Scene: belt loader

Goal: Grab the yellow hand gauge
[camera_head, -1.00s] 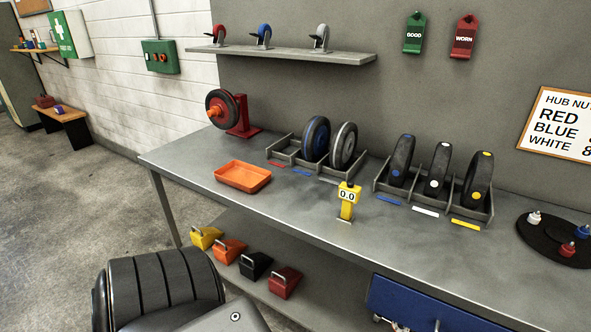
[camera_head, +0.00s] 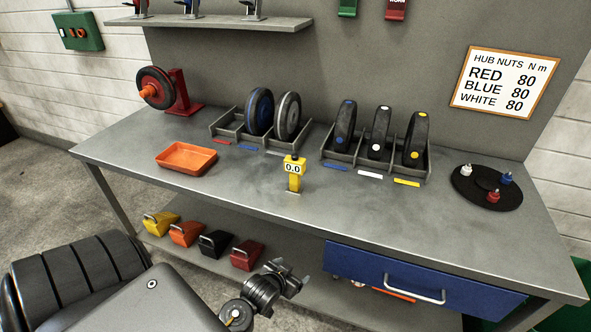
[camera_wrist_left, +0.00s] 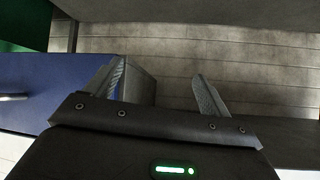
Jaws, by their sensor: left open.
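The yellow hand gauge (camera_head: 294,174) stands upright on the grey workbench (camera_head: 240,200), with a display reading 0.0 facing me. My left gripper (camera_head: 294,278) is low in front of the bench, below the gauge and near the left end of the blue drawer. In the left wrist view my left gripper (camera_wrist_left: 160,85) has its two fingers spread apart with nothing between them. The gauge does not show in the left wrist view. My right gripper is not in view.
An orange tray (camera_head: 187,158) lies left of the gauge. Racks with wheels stand behind it, and a black turntable (camera_head: 487,188) sits at the right. The blue drawer (camera_head: 400,275) is under the bench top. Wedge-shaped blocks (camera_head: 214,243) sit on the lower shelf. The bench around the gauge is clear.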

